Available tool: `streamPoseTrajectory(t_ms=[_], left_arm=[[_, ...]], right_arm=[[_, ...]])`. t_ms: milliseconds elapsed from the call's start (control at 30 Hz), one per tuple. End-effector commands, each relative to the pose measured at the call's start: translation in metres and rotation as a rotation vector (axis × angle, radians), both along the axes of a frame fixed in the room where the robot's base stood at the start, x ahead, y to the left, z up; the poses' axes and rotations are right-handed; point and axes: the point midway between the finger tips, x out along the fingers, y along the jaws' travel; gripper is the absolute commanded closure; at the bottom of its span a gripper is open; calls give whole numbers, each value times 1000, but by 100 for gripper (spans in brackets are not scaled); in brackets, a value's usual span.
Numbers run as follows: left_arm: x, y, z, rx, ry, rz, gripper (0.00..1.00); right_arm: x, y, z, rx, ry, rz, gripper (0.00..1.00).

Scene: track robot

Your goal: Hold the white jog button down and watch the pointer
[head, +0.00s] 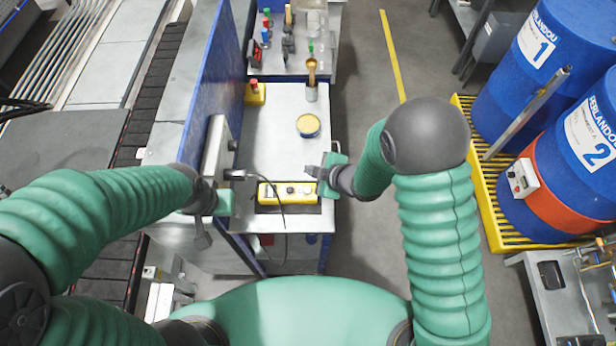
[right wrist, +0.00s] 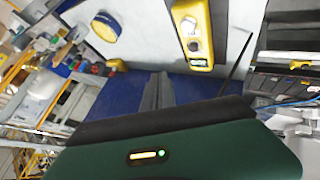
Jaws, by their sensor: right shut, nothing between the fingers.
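The yellow control box (head: 270,196) lies across the near end of the grey bench top, with a row of small buttons. A small pale button (head: 308,190) sits toward its right end; I cannot tell if it is pressed. The box also shows at the top of the right wrist view (right wrist: 201,60). My right gripper (head: 314,172) is shut and empty at the box's right end, apparently above it; contact cannot be judged. Its closed fingers show in the right wrist view (right wrist: 158,90). My left gripper (head: 238,176) is left of the box, its fingers unclear. I cannot make out a pointer.
A round yellow-lidded tin (head: 308,125) stands on the bench behind the box. A blue panel (head: 211,80) rises at the left. Blue drums (head: 546,120) stand right.

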Motion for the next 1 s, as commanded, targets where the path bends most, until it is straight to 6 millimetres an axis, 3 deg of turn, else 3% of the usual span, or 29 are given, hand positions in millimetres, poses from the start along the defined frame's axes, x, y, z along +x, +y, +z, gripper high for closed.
streamPoseTrajectory(t_ms=[467,1000], left_arm=[[0,0,-9,0,1,0,44],[0,0,-70,0,1,0,44]], right_arm=[[0,3,-11,2,-2,8,100],[0,2,-85,1,-3,7,100]])
